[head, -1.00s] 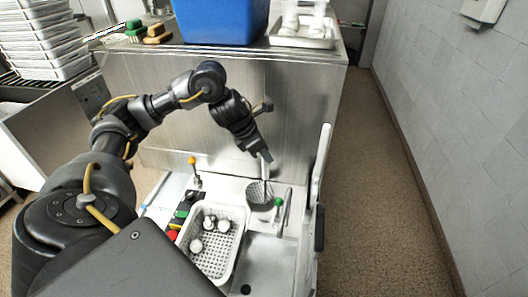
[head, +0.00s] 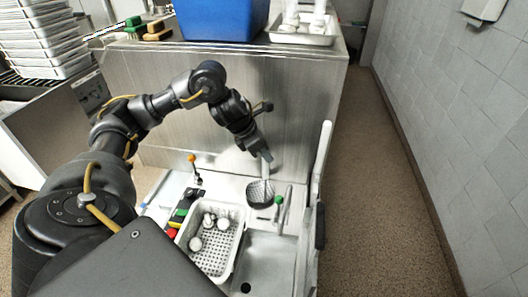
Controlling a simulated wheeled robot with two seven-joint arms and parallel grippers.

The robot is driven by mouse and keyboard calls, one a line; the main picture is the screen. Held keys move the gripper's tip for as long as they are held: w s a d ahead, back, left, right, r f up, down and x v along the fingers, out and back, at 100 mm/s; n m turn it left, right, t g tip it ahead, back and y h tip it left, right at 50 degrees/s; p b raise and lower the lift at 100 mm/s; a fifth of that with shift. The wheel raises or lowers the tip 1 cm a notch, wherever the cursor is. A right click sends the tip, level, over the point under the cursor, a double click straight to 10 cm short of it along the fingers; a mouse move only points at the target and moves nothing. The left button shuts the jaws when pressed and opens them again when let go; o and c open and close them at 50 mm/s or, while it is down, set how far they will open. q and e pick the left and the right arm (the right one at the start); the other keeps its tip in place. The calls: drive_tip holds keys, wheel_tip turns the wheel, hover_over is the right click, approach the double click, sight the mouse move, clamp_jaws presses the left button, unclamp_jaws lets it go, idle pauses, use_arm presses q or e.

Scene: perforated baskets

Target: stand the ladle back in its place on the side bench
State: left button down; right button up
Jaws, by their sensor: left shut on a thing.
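My left gripper (head: 264,154) is low over the white side bench (head: 232,187), in front of the steel cabinet. It is shut on the ladle (head: 266,172), whose pale grey handle runs down from the fingers. Directly below is a dark grey, perforated round cup shape (head: 260,194) on the bench. The handle's lower end meets or overlaps this shape. I cannot tell whether it is the ladle's own bowl or a holder around it. My right gripper is not in view.
A white perforated basket (head: 238,240) with several white round items stands left of a steel sink (head: 270,258). A green-knobbed tap (head: 279,200) is close right of the cup shape. An orange-topped lever (head: 193,159) rises at left. A blue bin (head: 222,18) stands on the cabinet.

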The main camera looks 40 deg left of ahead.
use_arm(q)
drive_tip(key=c, duration=1.3)
unclamp_jaws()
drive_tip(key=shift+o, duration=0.5)
drive_tip(key=shift+r, duration=0.1)
drive_tip(key=p+v, duration=0.1)
drive_tip(key=v, duration=0.9)
drive_tip(key=shift+s+r, duration=0.15)
drive_tip(key=shift+r, duration=0.15)
drive_tip(key=shift+a, duration=0.15)
drive_tip(key=shift+p, duration=0.3)
